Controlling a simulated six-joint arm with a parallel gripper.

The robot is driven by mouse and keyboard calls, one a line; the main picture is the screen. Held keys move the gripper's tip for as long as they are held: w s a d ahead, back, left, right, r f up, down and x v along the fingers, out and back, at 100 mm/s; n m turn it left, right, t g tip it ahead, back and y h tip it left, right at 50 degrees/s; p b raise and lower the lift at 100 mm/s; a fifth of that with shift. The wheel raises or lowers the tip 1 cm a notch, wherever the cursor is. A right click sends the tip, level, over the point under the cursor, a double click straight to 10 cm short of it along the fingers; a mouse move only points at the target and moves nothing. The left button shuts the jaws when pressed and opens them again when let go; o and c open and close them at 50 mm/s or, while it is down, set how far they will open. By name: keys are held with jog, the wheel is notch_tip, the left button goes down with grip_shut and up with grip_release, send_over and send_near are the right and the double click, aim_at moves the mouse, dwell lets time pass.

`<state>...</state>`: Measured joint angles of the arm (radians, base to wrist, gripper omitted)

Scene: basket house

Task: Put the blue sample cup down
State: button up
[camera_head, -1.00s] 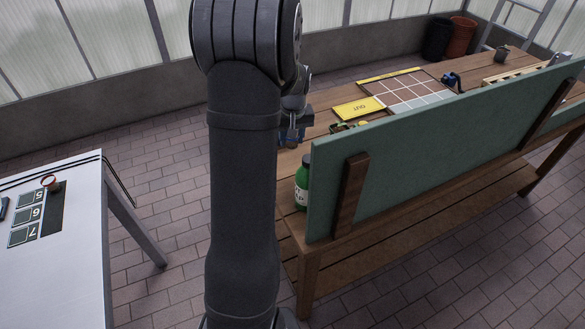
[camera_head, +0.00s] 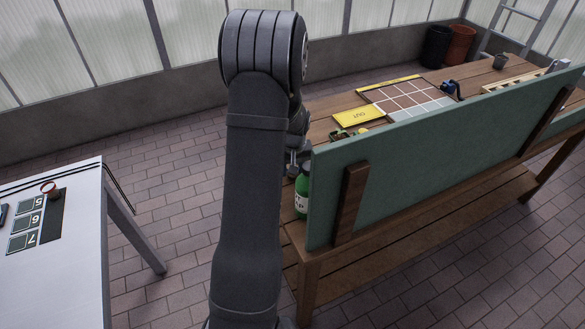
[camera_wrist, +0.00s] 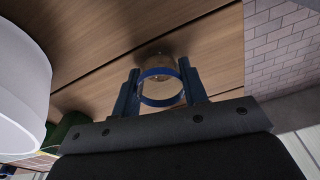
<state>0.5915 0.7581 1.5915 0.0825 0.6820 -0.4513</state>
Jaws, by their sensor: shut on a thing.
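The blue sample cup (camera_wrist: 160,100) shows in the wrist view as a blue-rimmed ring between the two dark blue fingers of my gripper (camera_wrist: 160,86). My gripper is shut on it. Wooden bench boards (camera_wrist: 95,45) lie beyond the cup in that view. I cannot tell whether the cup touches them. In the head view the cup is hidden behind my arm, and only part of my wrist shows at the bench's near left end, by the green bottle (camera_head: 301,196).
A green upright panel (camera_head: 430,155) runs along the bench's near side. A large white round object (camera_wrist: 20,90) is close at left in the wrist view.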

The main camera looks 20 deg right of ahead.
jog(key=shift+f, duration=0.15)
jog(key=o, duration=1)
jog(key=shift+c, duration=0.2)
notch_tip(320, 180, up, 12)
jog(key=s, duration=0.1)
jog(key=shift+s, duration=0.2)
jog(key=shift+a, duration=0.1)
jog(key=f, duration=0.4)
jog(key=w+f, duration=0.1)
jog(key=f, duration=0.7)
jog(key=shift+w+f, duration=0.15)
jog(key=shift+w, duration=0.05)
notch_tip(320, 180, up, 3)
jog(key=shift+f, duration=0.1)
jog(key=shift+r, duration=0.55)
